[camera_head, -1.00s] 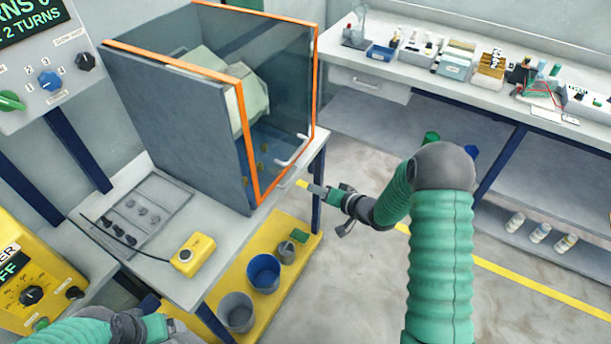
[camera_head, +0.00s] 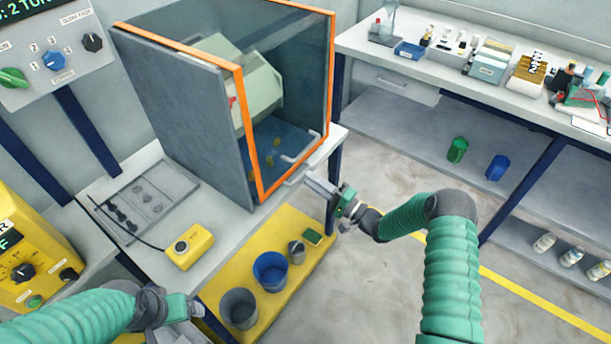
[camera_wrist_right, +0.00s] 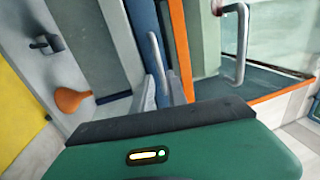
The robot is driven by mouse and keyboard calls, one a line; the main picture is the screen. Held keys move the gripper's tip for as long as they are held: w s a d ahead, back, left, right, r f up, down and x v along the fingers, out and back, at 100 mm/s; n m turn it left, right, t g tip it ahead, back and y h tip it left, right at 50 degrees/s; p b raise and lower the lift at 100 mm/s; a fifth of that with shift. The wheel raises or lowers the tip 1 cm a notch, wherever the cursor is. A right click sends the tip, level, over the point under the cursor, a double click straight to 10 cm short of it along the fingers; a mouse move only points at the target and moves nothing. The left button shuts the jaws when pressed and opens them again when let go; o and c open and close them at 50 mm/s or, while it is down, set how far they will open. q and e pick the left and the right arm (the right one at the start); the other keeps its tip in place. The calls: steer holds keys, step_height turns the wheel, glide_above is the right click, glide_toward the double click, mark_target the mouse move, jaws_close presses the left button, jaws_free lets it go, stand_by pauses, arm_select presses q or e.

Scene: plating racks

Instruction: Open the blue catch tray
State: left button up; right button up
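The blue catch tray (camera_head: 268,152) shows through the clear front of an orange-edged cabinet, as a blue floor with small yellowish bits on it. Two pale bar handles are at the cabinet's front: an upper handle (camera_head: 302,147) and a lower handle (camera_head: 297,177). My right gripper (camera_head: 312,184) is just right of the lower handle; I cannot tell whether they touch. In the right wrist view one bar handle (camera_wrist_right: 157,65) stands just past the gripper's dark edge, beside a blue strip. My left gripper (camera_head: 188,309) is at the lower left, away from the cabinet.
A yellow button box (camera_head: 190,247) and a grey parts panel (camera_head: 145,200) lie on the table. Below, a yellow platform (camera_head: 290,277) holds a blue bucket (camera_head: 270,271) and grey containers. A bench (camera_head: 430,60) with supplies stands at the right. The floor between is clear.

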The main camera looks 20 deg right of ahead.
mark_target(301, 175)
steer(key=a, duration=0.1)
steer(key=w+a, duration=0.1)
steer(key=w+a+r, duration=0.1)
steer(key=shift+w+a, duration=0.15)
steer(key=shift+a, duration=0.35)
steer(key=shift+d, duration=0.25)
steer(key=shift+c, duration=0.4)
steer(key=shift+d+f, duration=0.1)
steer(key=shift+d, duration=0.3)
jaws_close()
steer(key=shift+a, duration=0.3)
arm_select(q)
steer(key=shift+a+f, duration=0.2)
steer(key=shift+a, duration=0.5)
steer(key=shift+d, duration=0.15)
arm_select(e)
steer(key=shift+f, duration=0.15)
